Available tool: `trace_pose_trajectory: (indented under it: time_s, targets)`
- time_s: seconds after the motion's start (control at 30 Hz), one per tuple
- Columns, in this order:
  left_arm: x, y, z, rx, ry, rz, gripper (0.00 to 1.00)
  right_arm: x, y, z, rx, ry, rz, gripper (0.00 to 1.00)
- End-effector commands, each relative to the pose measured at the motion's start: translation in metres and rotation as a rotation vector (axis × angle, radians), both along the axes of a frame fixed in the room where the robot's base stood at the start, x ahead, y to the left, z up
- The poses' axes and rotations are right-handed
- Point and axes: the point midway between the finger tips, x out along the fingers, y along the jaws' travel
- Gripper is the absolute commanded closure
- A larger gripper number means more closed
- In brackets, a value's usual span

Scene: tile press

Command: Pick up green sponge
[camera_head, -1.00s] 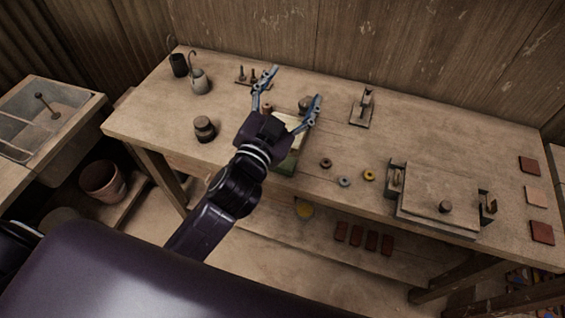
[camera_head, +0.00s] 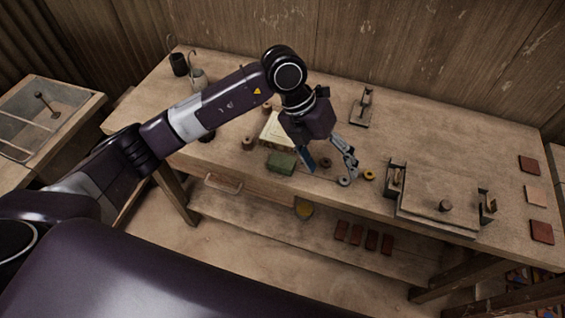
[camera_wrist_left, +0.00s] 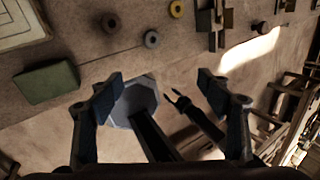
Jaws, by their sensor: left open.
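The green sponge (camera_head: 281,162) lies near the front edge of the workbench, beside a pale block-like item. In the left wrist view the sponge (camera_wrist_left: 46,83) is at the left, outside the jaws. My left gripper (camera_head: 328,163) points down over the bench to the right of the sponge. Its fingers are apart, with nothing between them, also in the left wrist view (camera_wrist_left: 160,80). The near finger is close to the sponge's right side, apart from it. A dark forked shape (camera_wrist_left: 180,100) below may be my right gripper; its jaws are unclear.
The pale item (camera_head: 274,131) stands behind the sponge. A grey ring (camera_head: 344,182) and yellow ring (camera_head: 369,175) lie right of the gripper; a dark ring (camera_wrist_left: 111,22) shows in the wrist view. A press (camera_head: 438,190) stands farther right. Bench space behind it is clear.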

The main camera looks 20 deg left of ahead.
Motion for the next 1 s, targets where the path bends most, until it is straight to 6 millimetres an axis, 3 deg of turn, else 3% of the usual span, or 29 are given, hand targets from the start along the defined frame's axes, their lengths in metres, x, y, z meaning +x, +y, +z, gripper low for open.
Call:
trace_pose_trajectory:
  time_s: [0.03, 0.1, 0.2, 0.3, 0.57, 0.8, 1.0]
  targets:
    - [0.012, 0.029, -0.003, 0.112, -0.009, 0.024, 0.29, 0.001, -0.001, 0.0, -0.001, -0.001, 0.0, 0.6]
    - [0.022, 0.066, -0.005, 0.247, -0.011, 0.061, 0.29, 0.001, 0.0, 0.0, -0.001, -0.001, -0.001, 0.6]
    - [0.031, 0.103, -0.002, 0.381, -0.012, 0.105, 0.29, 0.001, -0.001, 0.0, -0.001, -0.001, -0.001, 0.6]
    - [0.034, 0.122, 0.0, 0.451, -0.008, 0.132, 0.29, 0.001, -0.001, 0.001, -0.001, -0.001, -0.001, 0.6]
    - [0.034, 0.128, -0.023, 0.473, -0.005, 0.138, 0.29, 0.001, 0.0, 0.011, -0.001, -0.001, -0.002, 0.6]
    - [0.031, 0.124, -0.051, 0.47, -0.002, 0.137, 0.29, 0.001, 0.0, 0.033, 0.0, -0.001, -0.001, 0.6]
    - [0.032, 0.123, -0.074, 0.468, -0.007, 0.136, 0.29, 0.001, 0.002, 0.036, 0.002, -0.001, -0.002, 0.6]
